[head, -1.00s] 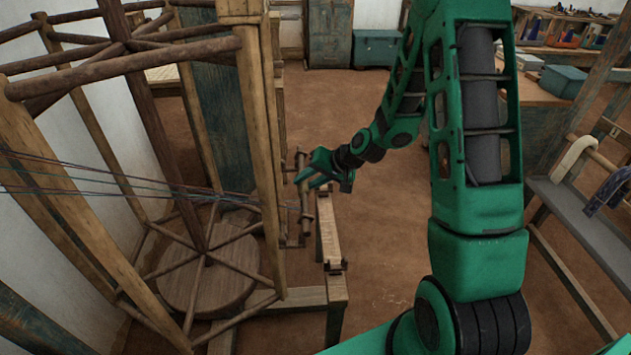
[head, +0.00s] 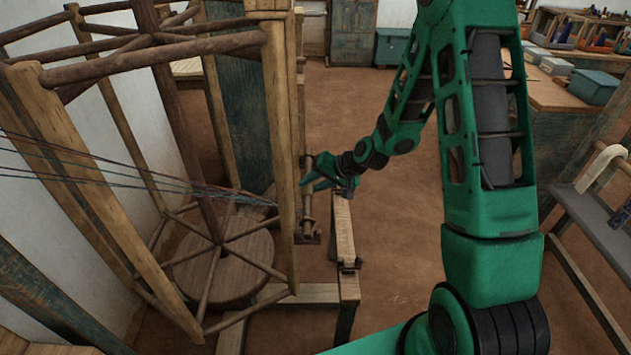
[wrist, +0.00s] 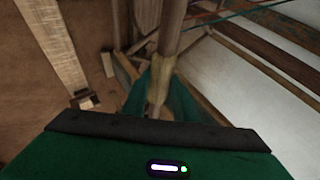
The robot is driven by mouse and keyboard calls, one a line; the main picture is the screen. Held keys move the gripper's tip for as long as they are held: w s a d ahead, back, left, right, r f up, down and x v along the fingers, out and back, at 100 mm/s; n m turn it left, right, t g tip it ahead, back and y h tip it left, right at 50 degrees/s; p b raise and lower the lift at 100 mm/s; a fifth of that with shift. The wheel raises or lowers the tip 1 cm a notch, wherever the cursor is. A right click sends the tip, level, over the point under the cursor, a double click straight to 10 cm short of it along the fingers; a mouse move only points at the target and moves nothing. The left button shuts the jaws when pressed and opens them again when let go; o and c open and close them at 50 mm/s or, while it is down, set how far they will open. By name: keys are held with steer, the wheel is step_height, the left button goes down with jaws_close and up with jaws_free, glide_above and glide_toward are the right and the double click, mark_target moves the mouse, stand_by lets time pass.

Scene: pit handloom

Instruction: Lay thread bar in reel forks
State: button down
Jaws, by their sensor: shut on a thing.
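My gripper (head: 322,178) is shut on the thread bar (head: 307,206), a thin brown wooden bar with short crosspieces. It hangs roughly upright in the head view, close beside the right front post of the reel, which hides part of it. In the wrist view a wooden shaft (wrist: 168,60) runs up from between the green fingers (wrist: 158,92). Small dark brackets, probably the forks, sit on a pale wooden beam (head: 344,228); the near one (head: 350,265) is clear. One bracket (wrist: 83,100) also shows in the wrist view. The bar is left of the beam, apart from it.
The large wooden reel (head: 282,150) with slanted posts fills the left side. Dark threads (head: 150,180) stretch across it. A bench (head: 590,220) stands at the right, and a teal chest (head: 401,46) at the back. The brown floor right of the beam is open.

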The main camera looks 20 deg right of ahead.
steer(key=shift+f, duration=1.4)
steer(key=c, duration=1.3)
jaws_free()
steer(key=shift+c, duration=0.2)
